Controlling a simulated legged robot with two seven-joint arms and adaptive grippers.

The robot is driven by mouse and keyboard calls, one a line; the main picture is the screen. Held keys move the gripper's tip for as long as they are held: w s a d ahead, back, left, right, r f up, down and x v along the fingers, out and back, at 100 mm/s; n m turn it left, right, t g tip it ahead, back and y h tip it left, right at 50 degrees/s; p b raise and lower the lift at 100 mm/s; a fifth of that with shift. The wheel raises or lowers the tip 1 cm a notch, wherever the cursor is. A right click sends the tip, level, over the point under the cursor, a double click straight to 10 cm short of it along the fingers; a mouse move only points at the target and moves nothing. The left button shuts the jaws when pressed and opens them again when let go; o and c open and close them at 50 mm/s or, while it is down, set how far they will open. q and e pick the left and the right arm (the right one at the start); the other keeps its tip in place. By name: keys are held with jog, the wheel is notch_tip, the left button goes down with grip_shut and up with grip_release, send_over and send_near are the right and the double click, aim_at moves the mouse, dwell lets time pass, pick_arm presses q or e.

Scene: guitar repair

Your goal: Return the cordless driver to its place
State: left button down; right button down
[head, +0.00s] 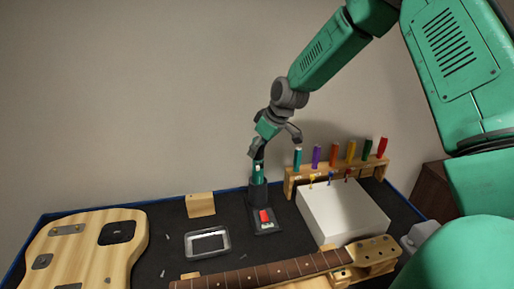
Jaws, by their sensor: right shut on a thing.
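The cordless driver (258,171), teal and dark, stands about upright at the back middle of the bench. My right gripper (257,151) comes down from above and is shut on its upper part. The driver's lower end is at a dark holder (259,192); I cannot tell whether it rests in it or is just above it. A dark base with a red block (265,216) is right in front of the holder. My left gripper is not in view.
A wooden rack (300,186) with several coloured-handled tools and a white box (340,215) stand close on the right. A wooden block (200,205), a metal tray (207,243), a guitar body (80,250) and a guitar neck (270,273) lie left and front.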

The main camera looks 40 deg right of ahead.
jog(key=shift+f+b, duration=0.4)
jog(key=shift+f, duration=0.7)
jog(key=c, duration=1)
grip_release()
jog(key=v, duration=1.2)
jog(key=shift+d, duration=0.1)
jog(key=shift+f, duration=0.1)
